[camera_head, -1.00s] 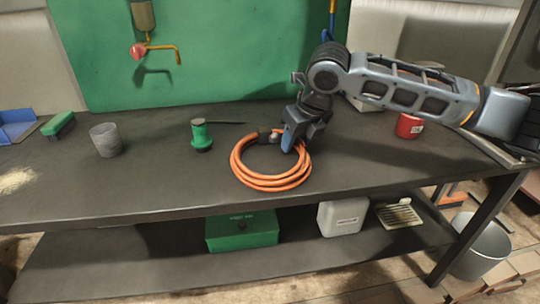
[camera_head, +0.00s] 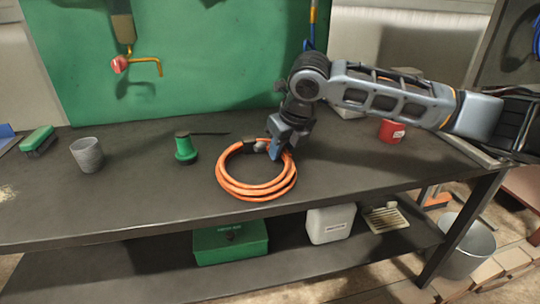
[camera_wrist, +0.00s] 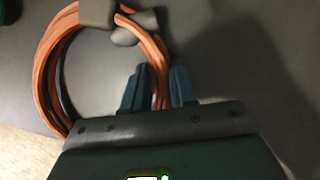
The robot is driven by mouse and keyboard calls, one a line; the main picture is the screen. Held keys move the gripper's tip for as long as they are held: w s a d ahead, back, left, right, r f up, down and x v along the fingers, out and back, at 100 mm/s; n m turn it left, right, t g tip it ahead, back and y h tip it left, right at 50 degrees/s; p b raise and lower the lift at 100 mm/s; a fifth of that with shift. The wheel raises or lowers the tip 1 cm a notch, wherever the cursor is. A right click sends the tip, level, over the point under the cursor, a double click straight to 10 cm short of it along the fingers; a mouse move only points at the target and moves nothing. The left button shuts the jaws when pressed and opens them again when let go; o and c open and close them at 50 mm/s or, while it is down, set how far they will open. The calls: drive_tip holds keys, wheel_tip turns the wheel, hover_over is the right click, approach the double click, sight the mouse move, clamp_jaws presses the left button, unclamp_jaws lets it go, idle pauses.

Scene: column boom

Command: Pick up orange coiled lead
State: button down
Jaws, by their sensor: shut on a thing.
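The orange coiled lead (camera_head: 256,190) lies as a ring of several turns on the dark bench top, with a dark connector at its back edge. It also shows in the wrist view (camera_wrist: 46,70), with the grey-brown connector block at the top. My gripper (camera_head: 277,152) is at the back right of the coil, pointing down. In the wrist view, its two blue fingers (camera_wrist: 158,90) stand on either side of the coil's right strands and are shut on them. I cannot tell whether the coil is lifted off the bench at the gripped side.
A green-topped item (camera_head: 185,148) stands left of the coil, with a thin dark rod behind it. A grey cup (camera_head: 87,155) and a green brush (camera_head: 37,139) are farther left. A red mug (camera_head: 392,131) stands right, beyond my arm. The bench front is clear.

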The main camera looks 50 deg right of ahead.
wheel_tip(320, 180, up, 4)
drive_tip(key=shift+f, duration=0.1)
drive_tip(key=s+d+r, duration=0.2)
drive_tip(key=d+r, duration=0.5)
drive_tip(key=d, duration=0.4)
drive_tip(key=shift+d, duration=0.3)
drive_tip(key=shift+r, duration=0.1)
